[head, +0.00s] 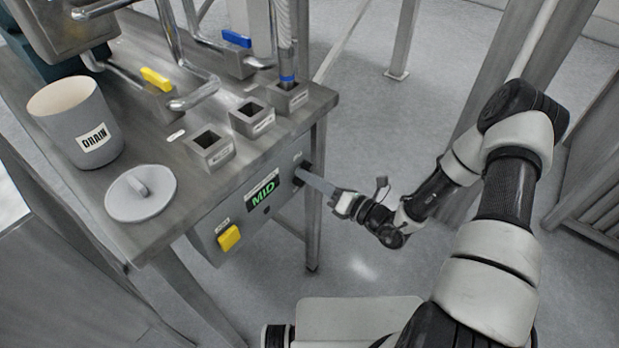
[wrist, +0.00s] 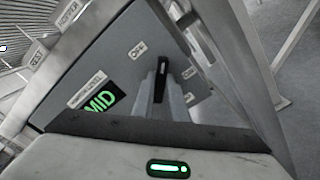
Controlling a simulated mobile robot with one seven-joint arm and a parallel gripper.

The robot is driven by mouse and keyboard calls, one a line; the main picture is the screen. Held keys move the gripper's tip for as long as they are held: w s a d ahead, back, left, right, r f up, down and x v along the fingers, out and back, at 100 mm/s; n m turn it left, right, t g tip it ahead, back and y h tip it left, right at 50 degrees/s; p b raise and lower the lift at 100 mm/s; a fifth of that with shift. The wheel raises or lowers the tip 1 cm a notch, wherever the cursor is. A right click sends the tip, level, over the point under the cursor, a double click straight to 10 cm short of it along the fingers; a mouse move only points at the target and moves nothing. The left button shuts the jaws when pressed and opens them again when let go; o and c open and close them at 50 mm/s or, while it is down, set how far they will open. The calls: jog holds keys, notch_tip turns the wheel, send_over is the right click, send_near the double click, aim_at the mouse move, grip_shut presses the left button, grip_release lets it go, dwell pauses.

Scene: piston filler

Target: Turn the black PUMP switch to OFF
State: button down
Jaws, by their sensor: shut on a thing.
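The black PUMP switch (wrist: 163,72) is on the grey front panel (wrist: 125,65), right of the green MID display. My gripper (wrist: 163,93) is shut on the switch, one finger on each side of its dark handle. A small label reading OFF (wrist: 137,50) sits to the upper left of the switch in the wrist view. Another small label (wrist: 189,72) sits to its right, too small to read. In the head view my gripper (head: 306,174) reaches the panel's right end, and its fingers hide most of the switch.
The MID display (head: 263,194) and a yellow button (head: 229,238) are left of the switch on the panel. A DRAIN cup (head: 75,122) and a round lid (head: 141,193) stand on the steel table above. A table leg (head: 315,215) is close to my gripper.

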jog(key=n+b, duration=0.1)
jog(key=n, duration=0.8)
jog(key=shift+n, duration=0.3)
dwell(0.5)
jog(key=c, duration=1.8)
grip_release()
jog(key=shift+o, duration=0.2)
jog(key=shift+d, duration=0.1)
jog(key=b+v, duration=0.1)
jog(key=v, duration=1.6)
jog(key=shift+s+d, duration=0.1)
jog(key=shift+s, duration=0.05)
